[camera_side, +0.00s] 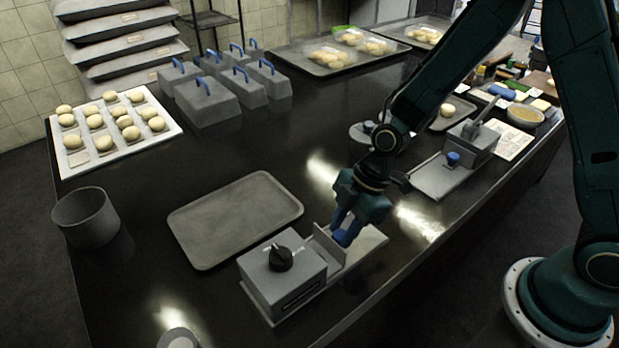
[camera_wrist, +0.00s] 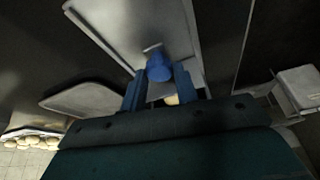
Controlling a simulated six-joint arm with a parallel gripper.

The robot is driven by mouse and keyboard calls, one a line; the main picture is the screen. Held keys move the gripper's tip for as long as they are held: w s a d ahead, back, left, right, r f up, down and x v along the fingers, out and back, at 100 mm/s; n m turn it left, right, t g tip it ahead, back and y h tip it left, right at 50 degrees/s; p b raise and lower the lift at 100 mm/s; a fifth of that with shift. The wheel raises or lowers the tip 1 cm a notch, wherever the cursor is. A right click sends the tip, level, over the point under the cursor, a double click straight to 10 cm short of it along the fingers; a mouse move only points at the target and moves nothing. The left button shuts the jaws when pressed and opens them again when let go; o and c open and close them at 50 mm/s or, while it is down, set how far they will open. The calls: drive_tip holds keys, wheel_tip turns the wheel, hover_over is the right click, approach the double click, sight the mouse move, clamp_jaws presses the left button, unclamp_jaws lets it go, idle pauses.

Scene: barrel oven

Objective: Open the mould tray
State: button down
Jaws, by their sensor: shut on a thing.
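A grey box-shaped unit (camera_side: 285,272) with a black dial (camera_side: 281,258) stands near the front edge of the dark table. A flat pale plate (camera_side: 366,243) extends from its right side, with an upright grey panel (camera_side: 327,247) next to the box. This looks like the mould tray. My gripper (camera_side: 346,234) is low over the plate, right of the panel. In the wrist view, a blue knob (camera_wrist: 158,68) sits between the blue fingers of my gripper (camera_wrist: 158,88), and they are shut on it. The fingers hide the knob in the side view.
An empty grey tray (camera_side: 235,218) lies left of the unit, and a grey pot (camera_side: 87,217) stands at the left edge. A second unit with a lever (camera_side: 469,142) is to the right. Lidded moulds (camera_side: 207,101) and a dough tray (camera_side: 110,130) are at the back left.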

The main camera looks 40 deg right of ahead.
drive_tip(key=d, duration=0.7)
drive_tip(key=c, duration=1.1)
unclamp_jaws()
drive_tip(key=shift+o, duration=0.2)
drive_tip(key=shift+r, duration=0.1)
drive_tip(key=v, duration=1.3)
drive_tip(key=shift+r, duration=0.3)
drive_tip(key=shift+s+d+r, duration=0.1)
